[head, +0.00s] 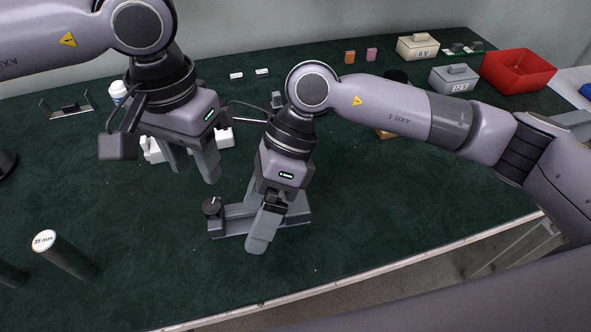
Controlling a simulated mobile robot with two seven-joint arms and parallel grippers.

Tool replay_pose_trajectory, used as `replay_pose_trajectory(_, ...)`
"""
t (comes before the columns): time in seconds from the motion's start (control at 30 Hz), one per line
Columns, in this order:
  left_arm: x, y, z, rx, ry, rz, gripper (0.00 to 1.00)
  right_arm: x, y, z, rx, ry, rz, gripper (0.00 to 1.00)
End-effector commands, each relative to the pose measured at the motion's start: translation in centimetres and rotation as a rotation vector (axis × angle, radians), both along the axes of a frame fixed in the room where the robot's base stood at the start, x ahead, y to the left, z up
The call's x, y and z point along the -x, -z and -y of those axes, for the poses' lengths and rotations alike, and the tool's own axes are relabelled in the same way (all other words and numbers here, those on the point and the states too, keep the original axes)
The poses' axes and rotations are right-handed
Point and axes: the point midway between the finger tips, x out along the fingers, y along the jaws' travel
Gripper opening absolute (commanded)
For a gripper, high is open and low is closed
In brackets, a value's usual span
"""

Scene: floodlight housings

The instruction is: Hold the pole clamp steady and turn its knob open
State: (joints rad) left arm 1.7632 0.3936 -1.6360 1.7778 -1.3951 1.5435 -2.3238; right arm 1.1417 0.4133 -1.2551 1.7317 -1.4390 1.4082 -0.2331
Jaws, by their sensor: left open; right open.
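The pole clamp (233,220) is a grey body lying on the dark green tabletop near the middle of the head view. Its knob (212,207) is dark and round with a light mark, at the clamp's left end. My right gripper (262,232) is over the clamp body, fingers pointing down and hiding part of it; whether it touches the clamp I cannot tell. My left gripper (192,168) is open and empty, above the table, up and left of the knob and apart from it.
A dark pole marked 35 mm (68,255) stands at the front left. White parts (152,150) lie behind my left gripper.

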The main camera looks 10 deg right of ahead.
Motion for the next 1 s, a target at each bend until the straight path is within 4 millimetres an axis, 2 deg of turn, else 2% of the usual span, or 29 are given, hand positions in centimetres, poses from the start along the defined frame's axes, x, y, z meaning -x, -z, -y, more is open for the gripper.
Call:
replay_pose_trajectory(0.03, 0.0, 0.0, 0.0, 0.0, 0.0, 0.0, 0.43, -1.1, -0.2, 0.8, 0.061, -0.011, 0.063, 0.98)
replay_pose_trajectory(0.13, 0.0, 0.0, 0.0, 0.0, 0.0, 0.0, 0.43, -2.6, -0.4, 2.6, 0.195, -0.046, 0.176, 0.98)
replay_pose_trajectory(0.3, 0.0, 0.0, 0.0, 0.0, 0.0, 0.0, 0.43, -3.9, -1.1, 5.2, 0.391, -0.096, 0.329, 0.98)
replay_pose_trajectory(0.47, 0.0, 0.0, 0.0, 0.0, 0.0, 0.0, 0.43, -4.4, -1.3, 6.3, 0.467, -0.107, 0.384, 0.98)
replay_pose_trajectory(0.57, 0.0, 0.0, 0.0, 0.0, 0.0, 0.0, 0.43, -4.5, -0.4, 6.4, 0.476, -0.108, 0.387, 0.98)
replay_pose_trajectory(0.83, 0.0, 0.0, 0.0, 0.0, 0.0, 0.0, 0.43, -4.4, 3.5, 6.4, 0.473, -0.107, 0.384, 0.98)
replay_pose_trajectory(1.0, 0.0, 0.0, 0.0, 0.0, 0.0, 0.0, 0.43, -4.4, 5.1, 6.4, 0.472, -0.107, 0.385, 0.98)
